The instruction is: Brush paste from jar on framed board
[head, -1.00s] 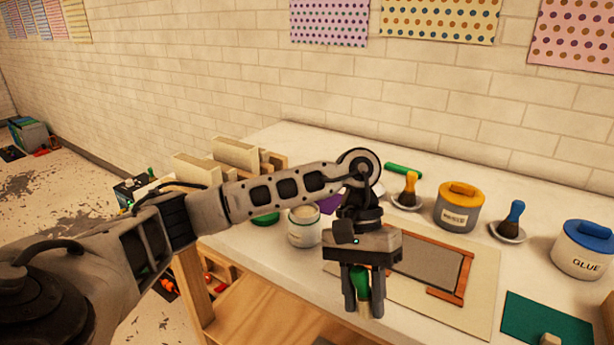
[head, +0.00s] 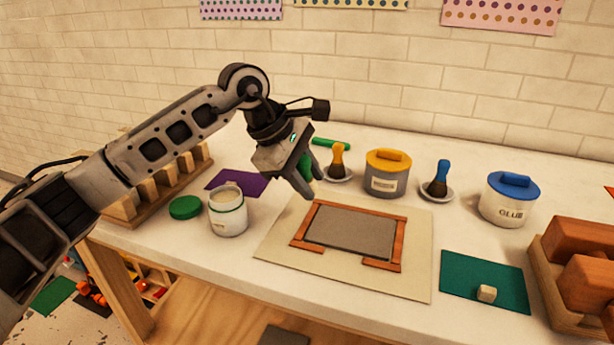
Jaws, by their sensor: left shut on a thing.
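The open white jar (head: 228,214) with a green band stands at the left of the table, pale paste showing inside. Its green lid (head: 186,207) lies beside it. The grey board (head: 350,232) lies flat inside a red-brown wooden frame (head: 397,246), with a gap in the frame's front side. My left gripper (head: 313,188) is shut on a green-handled brush (head: 305,168) and hangs tilted above the board's back left corner, right of the jar. The fingers hide most of the brush; I cannot see its bristles. My right gripper is not in view.
A cream sheet (head: 277,245) lies under the board. Behind are a yellow-handled brush (head: 338,158), a grey tin (head: 386,178), a blue-handled brush (head: 442,176) and a glue jar (head: 508,204). A green mat (head: 465,275) and a wooden crate (head: 550,285) stand right.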

